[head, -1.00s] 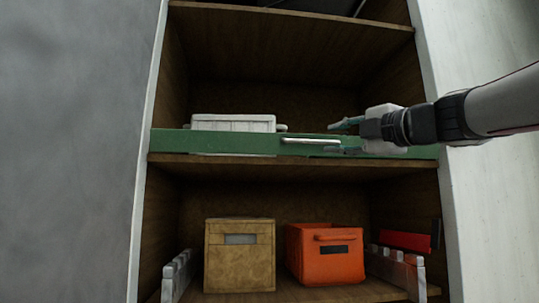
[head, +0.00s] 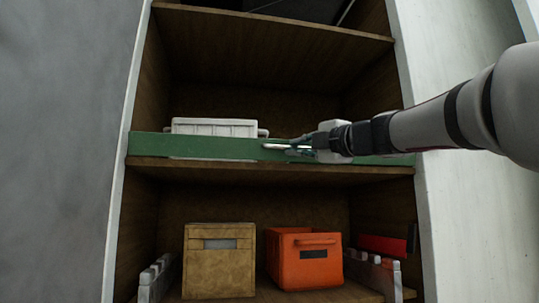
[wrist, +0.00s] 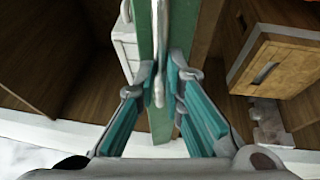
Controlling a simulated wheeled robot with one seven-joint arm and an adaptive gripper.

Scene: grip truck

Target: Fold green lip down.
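The green lip (head: 200,148) is a long board standing upright along the front edge of the middle shelf. A pale bar handle (head: 277,147) is fixed to its front face. My gripper (head: 300,148) is at the right end of this handle, partly covering it. Neither finger clearly presses on the handle; contact is hard to tell. My arm hides part of the lip's right side.
A white box (head: 214,127) stands behind the lip on the middle shelf (head: 180,165). Below are a tan box (head: 219,270), an orange bin (head: 304,268) and a red item (head: 384,245). Pale side walls (head: 455,220) flank the shelves.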

